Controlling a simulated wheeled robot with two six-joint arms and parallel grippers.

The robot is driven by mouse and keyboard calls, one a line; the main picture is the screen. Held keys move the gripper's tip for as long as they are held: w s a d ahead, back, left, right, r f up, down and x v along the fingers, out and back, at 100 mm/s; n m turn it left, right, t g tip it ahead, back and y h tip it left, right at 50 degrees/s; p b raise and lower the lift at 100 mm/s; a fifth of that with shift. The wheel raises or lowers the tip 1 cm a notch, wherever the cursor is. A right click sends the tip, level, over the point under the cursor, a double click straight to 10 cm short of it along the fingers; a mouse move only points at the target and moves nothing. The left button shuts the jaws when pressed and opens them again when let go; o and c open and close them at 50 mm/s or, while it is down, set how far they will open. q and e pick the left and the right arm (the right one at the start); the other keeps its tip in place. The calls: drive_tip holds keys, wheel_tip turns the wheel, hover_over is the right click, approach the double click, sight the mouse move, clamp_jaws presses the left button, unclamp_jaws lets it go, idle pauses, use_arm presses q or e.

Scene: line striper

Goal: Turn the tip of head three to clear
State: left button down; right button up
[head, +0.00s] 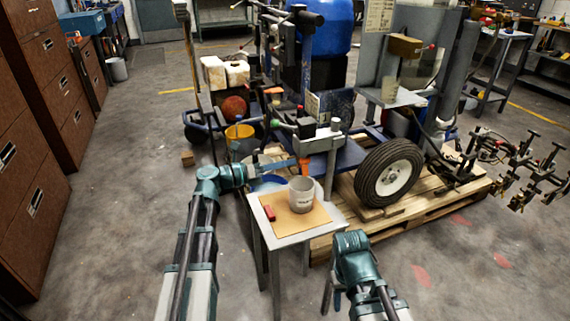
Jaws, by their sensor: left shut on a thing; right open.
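My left gripper (288,165) reaches in from the left, just behind the small stand. It is shut on a small orange part (305,165) at the front of the striper machine (335,150). I cannot tell whether this orange part is the tip of head three, nor read which way it is turned. My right gripper (336,293) is open and empty, low beside the stand, pointing down and partly hidden by its own arm. Several spray heads with clamps (530,170) hang at the far right; no number on them is readable.
A small stand (282,241) holds a brown mat (274,219), a grey cup (302,195) and a red block (269,213). The striper's black wheel (389,172) rests over a wooden pallet (330,243).

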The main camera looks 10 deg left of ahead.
use_arm(q)
drive_tip(key=shift+n, duration=1)
drive_tip(key=shift+n, duration=2.3)
drive_tip(key=shift+d+n, duration=0.1)
drive_tip(key=shift+n, duration=1)
drive_tip(key=shift+c, duration=2.4)
unclamp_jaws()
drive_tip(key=shift+w, duration=0.1)
drive_tip(key=shift+c, duration=0.2)
